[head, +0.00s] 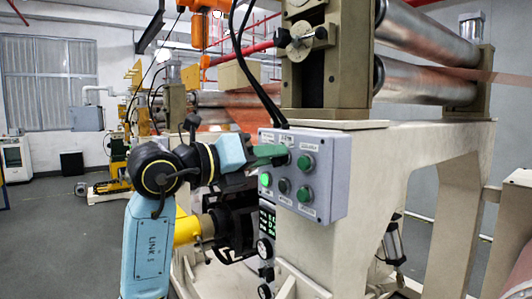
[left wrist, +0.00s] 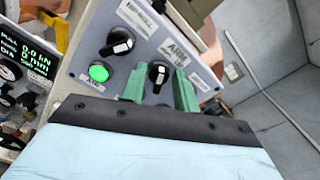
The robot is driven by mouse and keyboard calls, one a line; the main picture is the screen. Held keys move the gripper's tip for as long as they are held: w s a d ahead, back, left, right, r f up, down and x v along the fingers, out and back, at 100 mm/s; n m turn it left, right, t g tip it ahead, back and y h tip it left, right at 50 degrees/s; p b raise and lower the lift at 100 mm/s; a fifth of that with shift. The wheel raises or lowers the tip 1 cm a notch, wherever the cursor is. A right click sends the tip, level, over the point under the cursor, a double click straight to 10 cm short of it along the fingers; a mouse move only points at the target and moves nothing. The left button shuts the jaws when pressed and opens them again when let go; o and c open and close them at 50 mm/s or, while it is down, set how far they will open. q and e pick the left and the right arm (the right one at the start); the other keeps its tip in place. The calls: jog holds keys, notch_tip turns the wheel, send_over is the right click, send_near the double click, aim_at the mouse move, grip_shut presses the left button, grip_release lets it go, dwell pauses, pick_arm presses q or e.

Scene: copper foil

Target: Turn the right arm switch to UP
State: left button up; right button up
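The grey control box (head: 335,180) is on the machine frame, centre right in the head view. My left gripper (head: 280,153) reaches its upper left part and hides the switch there. In the left wrist view, a black knob with a white mark (left wrist: 158,73) sits between the two green fingers (left wrist: 159,88), which are apart. I cannot tell whether they touch it. A white label (left wrist: 178,50) beside it reads "ARM"; its second line is unclear. A second black knob (left wrist: 117,42) sits above left; it also shows in the head view (head: 284,186). My right gripper is not in view.
A lit green button (left wrist: 98,72) is beside the knobs. More green buttons (head: 305,163) are on the box's right side. A digital display (head: 267,220) and gauges (head: 264,249) are below the box. Metal rollers (head: 430,75) and a black cable (head: 262,85) are above.

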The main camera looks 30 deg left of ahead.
pick_arm(q)
jog(key=c, duration=0.6)
